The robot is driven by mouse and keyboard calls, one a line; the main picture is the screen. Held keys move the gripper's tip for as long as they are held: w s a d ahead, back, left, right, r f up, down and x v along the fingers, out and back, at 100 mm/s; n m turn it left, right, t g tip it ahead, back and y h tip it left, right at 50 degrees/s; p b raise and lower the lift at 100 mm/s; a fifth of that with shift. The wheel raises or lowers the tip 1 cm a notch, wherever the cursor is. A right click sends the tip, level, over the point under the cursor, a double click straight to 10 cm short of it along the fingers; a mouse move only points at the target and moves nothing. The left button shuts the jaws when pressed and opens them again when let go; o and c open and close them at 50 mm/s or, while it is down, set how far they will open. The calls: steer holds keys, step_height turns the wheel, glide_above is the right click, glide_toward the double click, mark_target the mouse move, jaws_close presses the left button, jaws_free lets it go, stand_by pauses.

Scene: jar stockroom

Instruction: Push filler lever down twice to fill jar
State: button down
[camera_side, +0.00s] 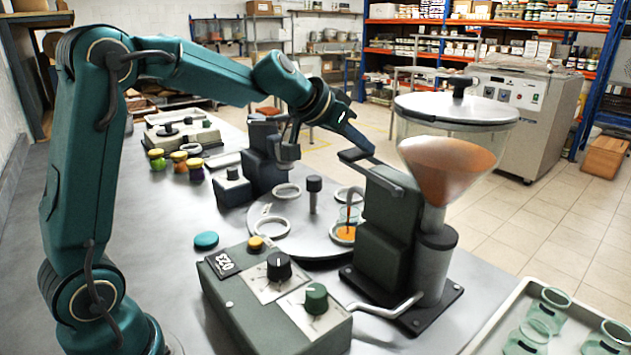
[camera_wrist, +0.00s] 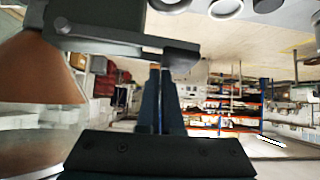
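The filler (camera_side: 385,240) is a dark block with a clear hopper (camera_side: 450,165) of orange filling. Its dark lever (camera_side: 392,175) sticks out to the left near the top, with a pad at its end (camera_side: 353,155). My gripper (camera_side: 371,152) reaches down from the upper left, its fingertips at the lever; contact is unclear. In the wrist view my gripper (camera_wrist: 160,68) has its fingers together, with nothing seen between them, and the lever (camera_wrist: 120,38) crosses at the tips. A glass jar (camera_side: 345,238) with orange filling stands on the turntable under the filler, an orange streak above it.
The grey turntable (camera_side: 295,240) carries several ring holders. A dark capping unit (camera_side: 265,160) stands behind it. A control box with two knobs (camera_side: 275,305) is in front. A tray (camera_side: 490,325) of empty jars lies at right, lidded jars (camera_side: 180,160) at left.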

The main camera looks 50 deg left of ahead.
mark_target(356, 156)
steer(key=shift+s+a+f, duration=0.1)
steer(key=shift+a+f, duration=0.05)
steer(key=shift+f, duration=1.5)
stand_by(0.5)
stand_by(0.4)
steer(key=shift+r, duration=2.9)
